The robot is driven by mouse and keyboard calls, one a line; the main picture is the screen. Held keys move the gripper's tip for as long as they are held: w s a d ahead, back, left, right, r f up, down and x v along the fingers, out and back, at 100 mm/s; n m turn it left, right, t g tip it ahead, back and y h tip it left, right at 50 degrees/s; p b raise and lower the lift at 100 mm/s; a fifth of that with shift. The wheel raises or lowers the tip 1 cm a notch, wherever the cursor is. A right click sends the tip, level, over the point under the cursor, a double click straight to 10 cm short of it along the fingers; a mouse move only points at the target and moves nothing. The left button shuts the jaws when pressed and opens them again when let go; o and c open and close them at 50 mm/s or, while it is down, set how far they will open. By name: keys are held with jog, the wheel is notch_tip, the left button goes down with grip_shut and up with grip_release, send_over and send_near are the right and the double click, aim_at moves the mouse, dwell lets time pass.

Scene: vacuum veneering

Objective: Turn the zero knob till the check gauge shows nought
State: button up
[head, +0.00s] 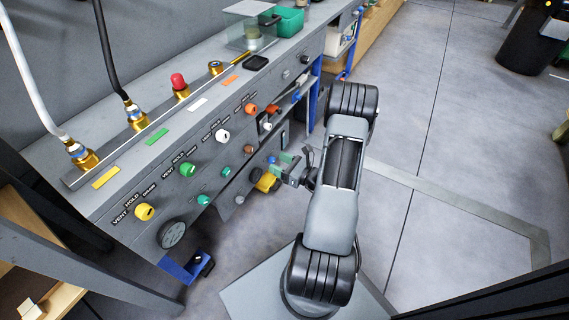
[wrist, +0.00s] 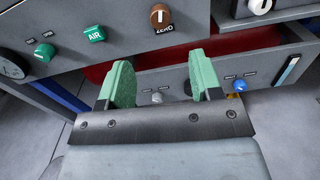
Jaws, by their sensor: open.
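The brown zero knob (wrist: 159,17) sits on the grey front panel above its ZERO label in the wrist view. In the head view the brown knob (head: 248,149) is right of two green knobs. My gripper (wrist: 163,78) is open, its green fingers apart and empty, below the zero knob and not touching it. In the head view my gripper (head: 279,167) is in front of the panel's lower part. A dark round dial (head: 172,233) is at the panel's lower left; it is cut off in the wrist view (wrist: 10,68). I cannot read it or tell whether it is the check gauge.
A green AIR knob (wrist: 93,34) is left of the zero knob. A lower panel holds a grey knob (wrist: 157,97) and a blue knob (wrist: 239,86). Yellow, green, white and orange knobs line the upper panel. Open grey floor (head: 420,130) lies to the right.

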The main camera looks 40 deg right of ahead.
jog(key=shift+v, duration=1)
jog(key=s+a+r+n+g+y+p, duration=0.1)
jog(key=s+a+r+n+g+p, duration=0.1)
jog(key=a+r+n+g+p, duration=0.6)
jog(key=s+a+r+n+g+y+p, duration=0.1)
jog(key=a+r+n+g+p, duration=0.25)
jog(key=r, duration=0.75)
jog(key=s+a+r+n+g+y+p, duration=0.2)
jog(key=a+r+n+g+p, duration=0.2)
jog(key=a+r+n+p, duration=0.45)
jog(key=s+d+r+n+t+h+p, duration=0.1)
jog(key=r+n+h+p, duration=0.4)
jog(key=r, duration=0.7)
jog(key=s+d+r+n+t+h+p, duration=0.1)
jog(key=s+r+n+h+p, duration=0.3)
jog(key=r, duration=0.8)
jog(key=d+n+h+p, duration=0.1)
jog(key=n+h+p, duration=0.1)
jog(key=n+p, duration=0.1)
jog(key=shift+d+r+t+h, duration=0.3)
jog(key=shift+r+t, duration=0.05)
jog(key=shift+r, duration=0.05)
jog(key=shift+c, duration=0.4)
